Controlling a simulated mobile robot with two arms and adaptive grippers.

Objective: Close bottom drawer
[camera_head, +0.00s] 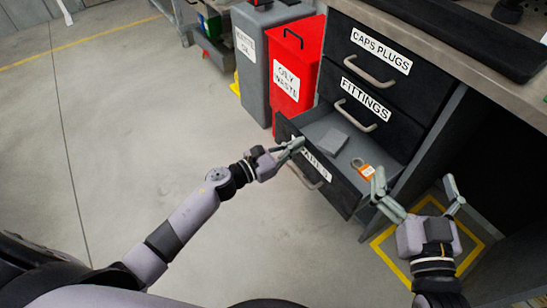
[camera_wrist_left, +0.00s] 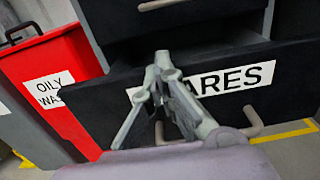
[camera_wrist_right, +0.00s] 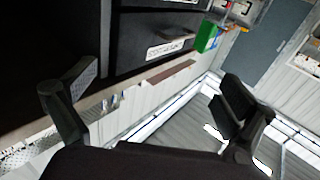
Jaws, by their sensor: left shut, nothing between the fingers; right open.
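The bottom drawer (camera_head: 340,190) is pulled out from the cabinet in the head view. Its dark front carries a white label, partly covered by my left gripper, that reads "ARES" in the left wrist view (camera_wrist_left: 90,110). A grey block (camera_head: 333,141) and an orange-tagged padlock (camera_head: 362,168) lie in it. My left gripper (camera_head: 299,145) is shut and empty at the drawer front's upper edge, over the label; I cannot tell whether it touches. My right gripper (camera_head: 415,190) is open and empty, to the right of the drawer.
The "FITTINGS" drawer (camera_head: 345,112) and "CAPS PLUGS" drawer (camera_head: 385,75) above are shut. A red oily waste bin (camera_head: 300,55) and a grey bin (camera_head: 256,60) stand left of the cabinet. A worktop (camera_head: 455,45) overhangs the drawers. The floor at left is clear.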

